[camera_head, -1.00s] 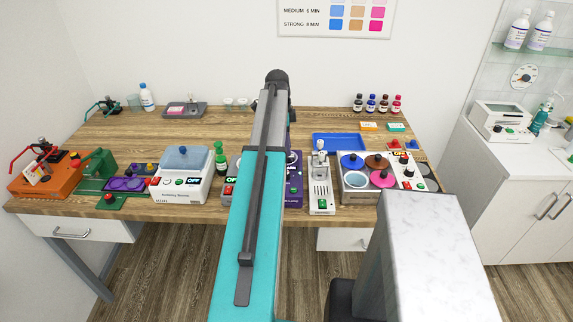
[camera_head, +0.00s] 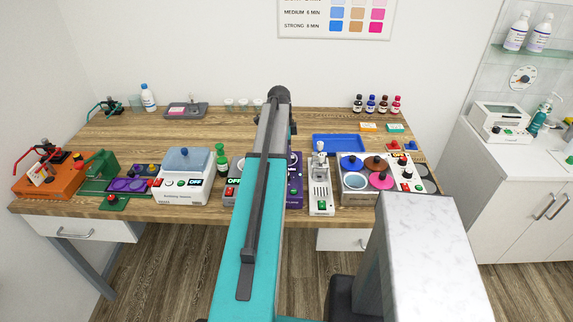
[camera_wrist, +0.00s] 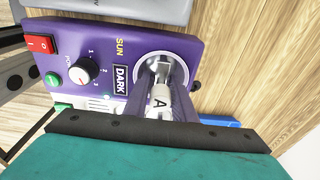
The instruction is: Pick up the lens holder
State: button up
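The wrist view shows a purple unit (camera_wrist: 112,40) marked SUN and DARK. At its right end is a pale ring (camera_wrist: 164,68) with a silvery part inside. Just below the ring is a small whitish piece marked A (camera_wrist: 161,103), perhaps on the lens holder; I cannot tell for sure. My gripper (camera_wrist: 164,112) reaches over this end, with greyish-purple parts on both sides of the whitish piece. Its fingertips are unclear, and I cannot tell whether it grips the piece. In the head view my arm hides my gripper and part of the purple unit (camera_head: 295,180).
Left of my arm stand a white unit (camera_head: 181,186) with a blue lid and a green bottle (camera_head: 222,160). Right of it are a narrow pale device (camera_head: 320,187), a unit with coloured discs (camera_head: 355,198) and a blue tray (camera_head: 337,135). Bare wood (camera_head: 150,128) lies behind.

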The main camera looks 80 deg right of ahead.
jog(key=shift+f, duration=0.45)
jog(key=shift+c, duration=0.5)
grip_shut()
